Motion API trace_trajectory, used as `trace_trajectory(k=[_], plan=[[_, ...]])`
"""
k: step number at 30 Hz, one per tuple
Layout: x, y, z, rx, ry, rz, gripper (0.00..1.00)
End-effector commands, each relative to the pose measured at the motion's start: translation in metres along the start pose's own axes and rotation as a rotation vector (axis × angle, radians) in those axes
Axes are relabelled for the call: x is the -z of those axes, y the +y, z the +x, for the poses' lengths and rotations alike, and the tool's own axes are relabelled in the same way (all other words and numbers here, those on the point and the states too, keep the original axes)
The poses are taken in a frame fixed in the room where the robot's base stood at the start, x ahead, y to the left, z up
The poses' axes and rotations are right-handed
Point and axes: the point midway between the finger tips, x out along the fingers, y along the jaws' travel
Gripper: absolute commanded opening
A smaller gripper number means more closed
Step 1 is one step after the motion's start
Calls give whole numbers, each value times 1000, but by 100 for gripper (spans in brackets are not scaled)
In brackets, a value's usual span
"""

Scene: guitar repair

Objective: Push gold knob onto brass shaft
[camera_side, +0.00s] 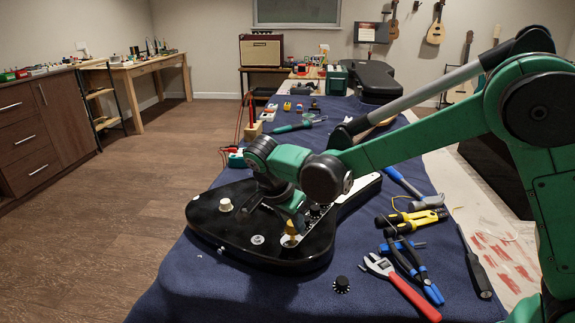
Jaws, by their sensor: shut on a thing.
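A black electric guitar body (228,200) lies on a blue cloth. My gripper (293,228) points down over its near right part and is shut on the gold knob (291,240). The gold knob is low, close to the guitar's top near the control plate. The brass shaft is hidden under or behind the knob and gripper, so I cannot tell whether the knob touches it. A white knob (226,205) stands on the left of the guitar top. A round silvery fitting (258,239) sits left of the gripper.
A black knob (341,284) lies on the cloth (215,292) in front of the guitar. To the right lie a red wrench (400,287), blue pliers (412,268), yellow-handled tools (412,220) and a screwdriver (474,262).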

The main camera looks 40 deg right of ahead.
Motion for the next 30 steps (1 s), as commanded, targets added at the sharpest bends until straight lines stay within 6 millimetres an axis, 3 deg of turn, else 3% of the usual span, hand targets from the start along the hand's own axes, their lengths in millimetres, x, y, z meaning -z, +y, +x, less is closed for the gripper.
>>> trace_trajectory(k=[30], plan=[[-6, 0, 14, 0, 0, 0, 0]])
